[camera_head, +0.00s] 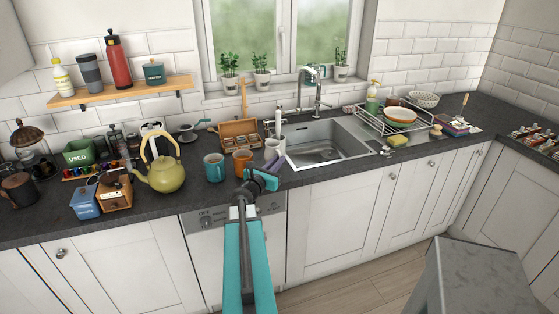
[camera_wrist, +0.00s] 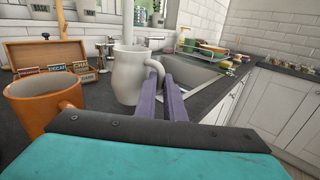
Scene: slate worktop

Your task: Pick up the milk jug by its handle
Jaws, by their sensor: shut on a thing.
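The white milk jug (camera_head: 272,149) stands upright near the left edge of the sink, behind my gripper. In the wrist view the milk jug (camera_wrist: 129,76) is close ahead, its handle (camera_wrist: 156,69) on the right side. My gripper (camera_head: 275,166) reaches it from the front edge of the worktop. Its two purple fingers (camera_wrist: 164,80) are shut on the handle, with the tips at the handle's curve. The jug's base appears to be at worktop level; I cannot tell whether it touches.
An orange mug (camera_wrist: 42,103) is close on the left, with a blue mug (camera_head: 214,167) beyond it. A wooden tea box (camera_head: 238,132) stands behind. The sink (camera_head: 322,143) and tap (camera_head: 299,95) are to the right.

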